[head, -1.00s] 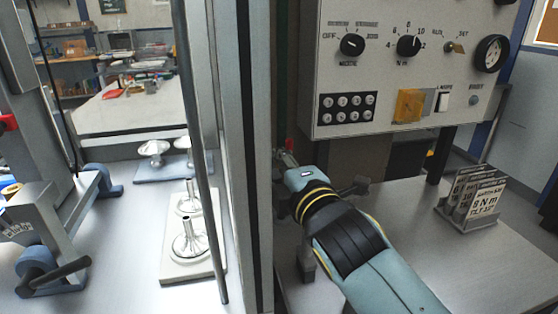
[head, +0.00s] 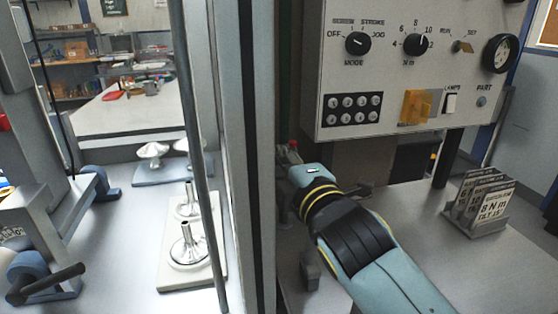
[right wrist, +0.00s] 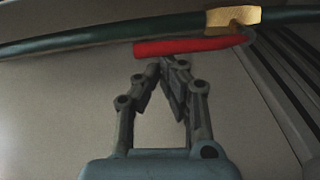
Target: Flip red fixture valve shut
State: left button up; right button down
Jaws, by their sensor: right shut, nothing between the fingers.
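The red valve lever (right wrist: 190,47) shows in the right wrist view, joined by a bent metal stem to a brass valve body (right wrist: 233,16) on a dark green pipe (right wrist: 110,33). The lever lies roughly along the pipe. My right gripper (right wrist: 166,64) is shut and empty, its fingertips at the lever's near edge, close to its free end; I cannot tell whether they touch. In the head view the right gripper (head: 294,158) reaches behind the grey post, and only a small red bit of the lever (head: 292,145) shows. My left gripper is not in view.
A grey upright post (head: 247,130) stands just left of my right arm. A control panel (head: 400,75) with knobs hangs above it. A card holder (head: 480,205) stands on the bench at right. Metal funnel-like parts sit on a pale plate (head: 205,272) at left.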

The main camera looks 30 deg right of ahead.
jog(key=shift+d, duration=0.15)
jog(key=shift+s+d+m+t+b, duration=0.1)
jog(key=shift+s+d+m+b, duration=0.1)
jog(key=shift+d+m+b, duration=0.8)
jog(key=shift+s+d+m+t+b, duration=0.1)
jog(key=shift+s+d+m+b, duration=0.15)
jog(key=shift+d+m+b, duration=0.75)
jog(key=shift+s+d+m+t+b, duration=0.1)
jog(key=shift+s+d+m+b, duration=0.2)
jog(key=shift+m+b, duration=0.75)
jog(key=shift+w+d+n+b, duration=0.1)
jog(key=shift+n+b, duration=0.25)
jog(key=shift+f, duration=0.1)
